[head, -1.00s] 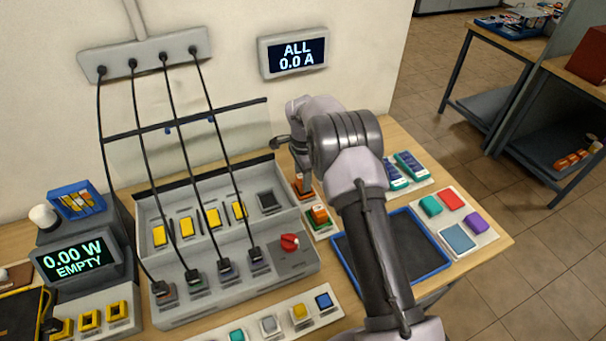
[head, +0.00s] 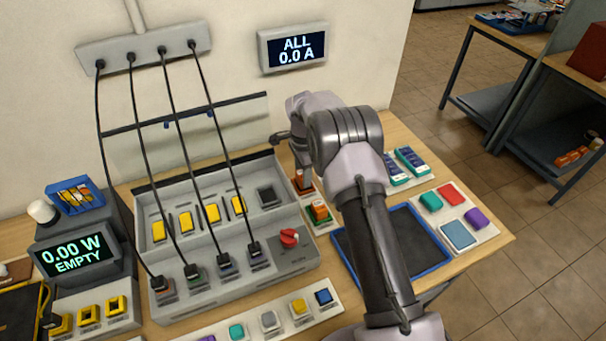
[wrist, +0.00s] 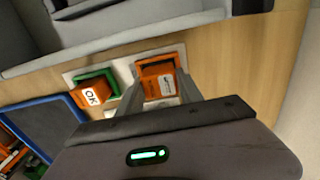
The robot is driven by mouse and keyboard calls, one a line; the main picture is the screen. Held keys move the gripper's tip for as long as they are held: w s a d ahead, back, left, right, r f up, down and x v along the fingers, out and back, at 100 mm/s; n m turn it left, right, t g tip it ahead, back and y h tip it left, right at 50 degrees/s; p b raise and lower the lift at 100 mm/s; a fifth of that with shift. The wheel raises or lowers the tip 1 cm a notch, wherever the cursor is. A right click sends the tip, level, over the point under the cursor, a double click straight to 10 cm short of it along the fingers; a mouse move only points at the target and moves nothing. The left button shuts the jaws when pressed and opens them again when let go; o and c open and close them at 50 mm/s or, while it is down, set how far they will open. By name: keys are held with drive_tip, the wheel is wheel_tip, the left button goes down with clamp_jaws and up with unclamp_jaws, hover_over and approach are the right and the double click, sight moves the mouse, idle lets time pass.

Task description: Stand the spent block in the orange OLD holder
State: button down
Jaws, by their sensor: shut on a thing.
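The spent block (wrist: 158,84) is orange with a white label on its face. My gripper (wrist: 160,98) is shut on it, with a finger on each side. In the wrist view the block is at the orange OLD holder (wrist: 160,56), whose rim shows behind it. I cannot tell whether its base is fully seated. In the head view the block (head: 302,181) looks upright below my gripper (head: 302,172), and my arm partly covers this area. A green holder (head: 322,223) with an orange block marked OK (wrist: 92,96) stands beside it.
The grey charger bank (head: 295,262) with cables and a red knob (head: 289,237) lies left of the holders. A blue-rimmed tray (head: 425,238) lies to the right, partly behind my arm. The wall is close behind.

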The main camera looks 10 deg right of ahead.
drive_tip(key=shift+f+b, duration=0.45)
drive_tip(key=shift+b, duration=0.05)
idle(0.6)
